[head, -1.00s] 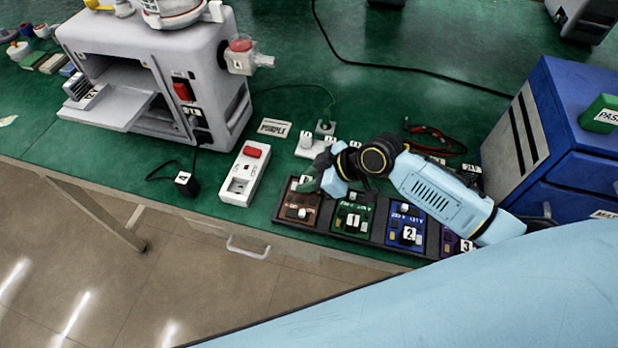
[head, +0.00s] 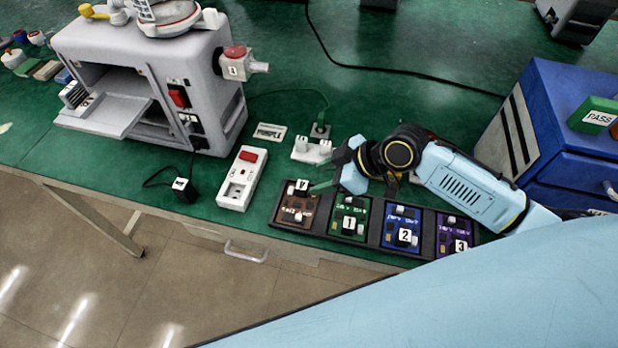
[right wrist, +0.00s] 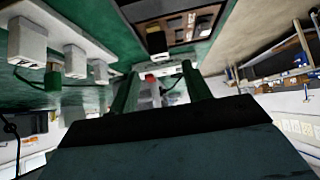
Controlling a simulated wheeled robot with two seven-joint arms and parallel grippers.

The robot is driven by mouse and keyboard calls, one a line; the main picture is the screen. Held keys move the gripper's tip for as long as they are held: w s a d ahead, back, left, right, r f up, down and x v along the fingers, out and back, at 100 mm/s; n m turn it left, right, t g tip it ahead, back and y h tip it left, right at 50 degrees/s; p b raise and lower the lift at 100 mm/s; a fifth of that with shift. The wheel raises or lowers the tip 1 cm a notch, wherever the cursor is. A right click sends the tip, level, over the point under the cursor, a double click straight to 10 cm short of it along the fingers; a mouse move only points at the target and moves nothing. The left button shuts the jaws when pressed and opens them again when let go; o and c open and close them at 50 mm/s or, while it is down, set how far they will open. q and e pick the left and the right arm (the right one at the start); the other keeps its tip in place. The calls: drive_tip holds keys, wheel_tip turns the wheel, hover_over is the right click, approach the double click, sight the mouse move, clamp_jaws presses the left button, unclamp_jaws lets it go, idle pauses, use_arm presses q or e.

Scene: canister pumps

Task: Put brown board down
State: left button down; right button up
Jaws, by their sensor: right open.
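The brown board (head: 297,207) lies in the leftmost slot of the dark tray (head: 272,221), beside the green board marked 1 (head: 349,217). In the right wrist view, the brown board (right wrist: 190,22) shows at the top of the picture, apart from the fingers. My right gripper (head: 325,182) is open and empty, just behind and to the right of the brown board, above the table. Its two green fingers (right wrist: 160,92) show in the right wrist view with a gap between them. My left gripper is not in view.
A blue board marked 2 (head: 401,229) and a purple board marked 3 (head: 454,236) fill the tray's other slots. White plugs (head: 311,150) stand behind the gripper. A white power strip (head: 241,178) lies left. A blue drawer cabinet (head: 548,130) stands right.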

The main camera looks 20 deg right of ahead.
drive_tip(key=v, duration=0.6)
idle(1.5)
